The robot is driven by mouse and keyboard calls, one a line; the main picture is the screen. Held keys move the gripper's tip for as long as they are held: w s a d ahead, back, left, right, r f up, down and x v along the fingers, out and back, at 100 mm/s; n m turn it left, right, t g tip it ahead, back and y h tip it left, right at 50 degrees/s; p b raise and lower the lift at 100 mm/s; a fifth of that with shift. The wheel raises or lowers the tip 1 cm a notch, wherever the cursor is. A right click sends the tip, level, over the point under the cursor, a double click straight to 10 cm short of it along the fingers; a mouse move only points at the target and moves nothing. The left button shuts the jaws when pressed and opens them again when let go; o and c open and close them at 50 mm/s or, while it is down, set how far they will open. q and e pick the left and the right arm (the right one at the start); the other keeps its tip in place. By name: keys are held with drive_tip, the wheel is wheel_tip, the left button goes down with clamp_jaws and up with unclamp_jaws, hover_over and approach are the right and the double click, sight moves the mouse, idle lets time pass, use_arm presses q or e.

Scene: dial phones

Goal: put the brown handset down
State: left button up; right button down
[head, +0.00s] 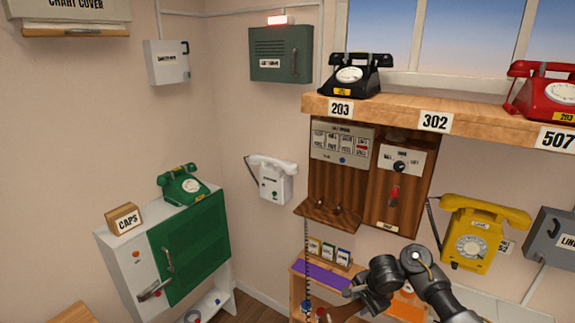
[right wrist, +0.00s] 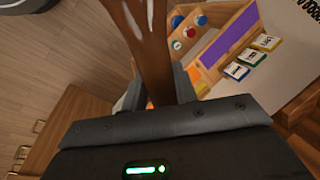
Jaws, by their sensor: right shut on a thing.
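My right gripper (head: 356,293) is low in the head view, near the bottom edge, with its arm coming in from the lower right. It is shut on the brown handset (right wrist: 147,48). In the right wrist view the handset runs up from between the fingers and out of the top of the picture, with pale glossy streaks on it. In the head view only a short brown piece of the handset (head: 343,311) shows below the gripper. My left gripper is out of view.
A wooden unit with a purple panel (head: 318,274) and small labelled cards stands behind the gripper. A wooden switchboard (head: 335,188) hangs above it, with a dark cord hanging down. A yellow wall phone (head: 470,250) is at right. A green phone (head: 183,184) sits on the left cabinet.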

drive_tip(key=shift+s+a+r+n, duration=0.15)
drive_tip(key=shift+s+r+n, duration=0.1)
drive_tip(key=shift+r, duration=0.2)
drive_tip(key=shift+s+a+r+n, duration=0.15)
drive_tip(key=shift+s+r, duration=0.1)
drive_tip(key=shift+r, duration=0.2)
drive_tip(key=s+a+r+n+g+y, duration=0.1)
drive_tip(key=s+a+r+n+g, duration=0.15)
drive_tip(key=a+r+n, duration=0.6)
drive_tip(key=s+a+r+n+g+y, duration=0.1)
drive_tip(key=s+a+r+n, duration=0.35)
drive_tip(key=a+r, duration=0.75)
drive_tip(key=s+a+n+g+h, duration=0.1)
drive_tip(key=s+a+n+g, duration=0.1)
drive_tip(key=s+n, duration=0.5)
drive_tip(key=s+d+f+n, duration=0.3)
drive_tip(key=s+d, duration=0.1)
drive_tip(key=d, duration=0.4)
wheel_tip(320, 180, down, 14)
drive_tip(key=b, duration=1.4)
drive_tip(key=shift+h, duration=0.3)
drive_tip(key=shift+d+g, duration=0.1)
drive_tip(key=shift+g, duration=0.15)
